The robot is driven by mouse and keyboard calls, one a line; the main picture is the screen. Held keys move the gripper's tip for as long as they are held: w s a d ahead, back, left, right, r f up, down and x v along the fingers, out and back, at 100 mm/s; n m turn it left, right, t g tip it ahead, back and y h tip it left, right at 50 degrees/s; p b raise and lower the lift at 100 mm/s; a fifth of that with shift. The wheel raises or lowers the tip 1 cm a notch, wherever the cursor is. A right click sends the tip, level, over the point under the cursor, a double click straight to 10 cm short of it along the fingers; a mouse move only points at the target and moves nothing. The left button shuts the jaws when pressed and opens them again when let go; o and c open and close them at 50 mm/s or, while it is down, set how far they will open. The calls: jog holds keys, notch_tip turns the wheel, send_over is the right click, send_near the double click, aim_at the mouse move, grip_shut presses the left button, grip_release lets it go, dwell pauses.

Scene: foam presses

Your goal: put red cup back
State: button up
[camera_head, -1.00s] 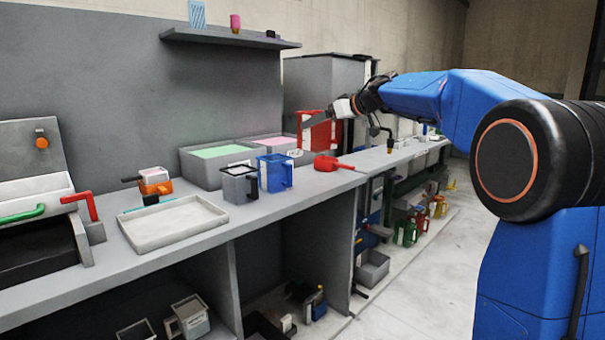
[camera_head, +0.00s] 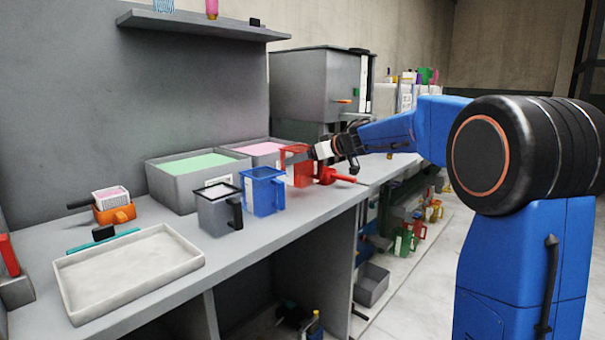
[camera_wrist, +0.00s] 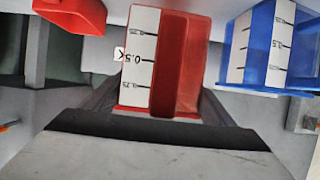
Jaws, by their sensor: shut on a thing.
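The red cup (camera_head: 295,170) is at the counter, right of the blue cup and close to it. I cannot tell whether its base touches the counter. My gripper (camera_head: 314,155) is shut on the red cup from its right side. In the wrist view the red cup (camera_wrist: 187,65) fills the space between the dark fingers, with a white measuring scale on its face.
The blue cup (camera_head: 263,192) and a grey cup (camera_head: 218,208) stand left of the red cup. A red tool (camera_head: 328,175) lies close on its right. Bins with green (camera_head: 192,166) and pink (camera_head: 258,149) contents stand behind. An empty tray (camera_head: 130,272) lies at front left.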

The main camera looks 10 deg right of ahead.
aim_at(303, 170)
jog(key=shift+f, duration=2.15)
jog(key=shift+f, duration=0.15)
jog(key=o, duration=1.2)
